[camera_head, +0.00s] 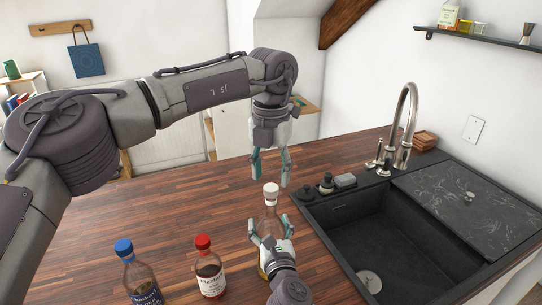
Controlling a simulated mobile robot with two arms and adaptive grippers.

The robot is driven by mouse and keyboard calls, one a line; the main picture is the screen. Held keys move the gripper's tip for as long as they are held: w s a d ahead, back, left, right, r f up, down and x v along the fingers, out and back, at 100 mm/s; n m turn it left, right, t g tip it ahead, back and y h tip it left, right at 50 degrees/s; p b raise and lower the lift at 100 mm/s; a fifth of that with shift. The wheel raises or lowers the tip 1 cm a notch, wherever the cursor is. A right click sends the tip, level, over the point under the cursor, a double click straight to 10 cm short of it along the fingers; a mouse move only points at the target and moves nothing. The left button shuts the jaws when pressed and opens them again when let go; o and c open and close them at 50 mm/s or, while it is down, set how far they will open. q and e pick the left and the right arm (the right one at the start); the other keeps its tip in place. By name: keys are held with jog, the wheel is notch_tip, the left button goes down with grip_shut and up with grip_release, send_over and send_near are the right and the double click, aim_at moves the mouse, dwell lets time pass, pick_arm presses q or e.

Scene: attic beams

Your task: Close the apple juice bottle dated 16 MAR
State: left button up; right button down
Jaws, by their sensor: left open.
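A clear bottle (270,216) with a white cap (271,190) at its top stands on the wooden counter (170,222). Yellowish contents show low on it; no date is legible, and I cannot tell how tightly the cap sits. My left gripper (271,172) points down just above the cap, its fingers apart and empty. My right gripper (270,230) comes in from the bottom with its fingers on either side of the bottle's body, seemingly holding it. It hides much of the lower bottle and label. A red-capped bottle (209,270) and a blue-capped bottle (139,275) stand to the left.
A dark sink (385,245) with a tall tap (404,125) lies to the right. Small dark items (326,183) sit on its back-left edge. A shelf (480,38) hangs at the upper right. The counter is clear left of the gripped bottle, behind the other bottles.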

aim_at(271, 187)
pick_arm(q)
jog(key=shift+f, duration=1.7)
grip_shut()
jog(key=shift+m, duration=0.9)
jog(key=shift+o, duration=0.9)
grip_release()
jog(key=shift+r, duration=0.1)
